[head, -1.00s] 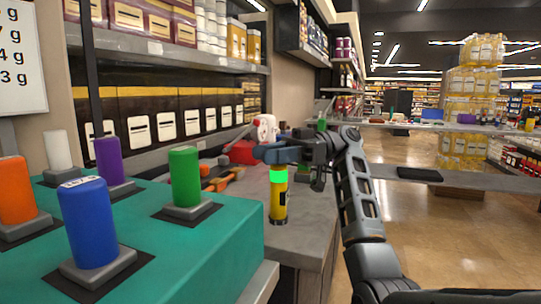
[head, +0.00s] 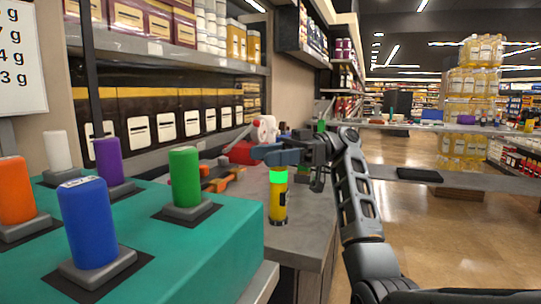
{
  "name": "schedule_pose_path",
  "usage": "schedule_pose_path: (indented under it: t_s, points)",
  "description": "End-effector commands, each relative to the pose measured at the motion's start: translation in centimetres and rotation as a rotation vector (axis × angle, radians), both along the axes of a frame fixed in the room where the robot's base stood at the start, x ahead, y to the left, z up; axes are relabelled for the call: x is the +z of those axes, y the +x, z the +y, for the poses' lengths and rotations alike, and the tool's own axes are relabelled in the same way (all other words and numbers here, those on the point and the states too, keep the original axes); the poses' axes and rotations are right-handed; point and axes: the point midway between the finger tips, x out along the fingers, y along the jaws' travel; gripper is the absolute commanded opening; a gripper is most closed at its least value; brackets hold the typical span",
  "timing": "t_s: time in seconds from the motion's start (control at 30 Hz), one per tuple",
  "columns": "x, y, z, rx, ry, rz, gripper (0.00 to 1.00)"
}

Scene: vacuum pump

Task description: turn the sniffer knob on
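A yellow cylinder with a glowing green top (head: 278,200) stands upright on the grey counter; it may be the sniffer, but I cannot make out a knob on it. My gripper (head: 262,153) is just above and behind its top, with blue fingers pointing left. The fingers are seen side-on and overlap, so their opening is unclear. A red device (head: 240,153) with a pale pink round part (head: 266,129) lies beyond the fingertips, partly hidden by the gripper. I cannot tell whether the fingers touch it.
In front on the left, a teal block (head: 215,245) carries green (head: 185,177), blue (head: 88,225), purple (head: 109,161), orange and white cylinders. Orange-handled tools (head: 222,180) lie on the grey counter (head: 307,220). Shelves line the left wall. The aisle floor at right is open.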

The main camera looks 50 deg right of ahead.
Motion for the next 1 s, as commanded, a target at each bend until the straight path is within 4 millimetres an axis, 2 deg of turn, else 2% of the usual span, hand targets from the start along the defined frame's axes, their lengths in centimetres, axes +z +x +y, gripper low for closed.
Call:
schedule_pose_path:
  t_s: [0.33, 0.7, 1.0]
  points:
    - [0.1, -0.2, -0.5, -0.002, -0.001, -0.002, 0.56]
    - [0.0, -1.8, -5.5, -0.004, -0.001, 0.000, 0.56]
    - [0.0, -2.4, -7.4, 0.000, 0.001, -0.001, 0.56]
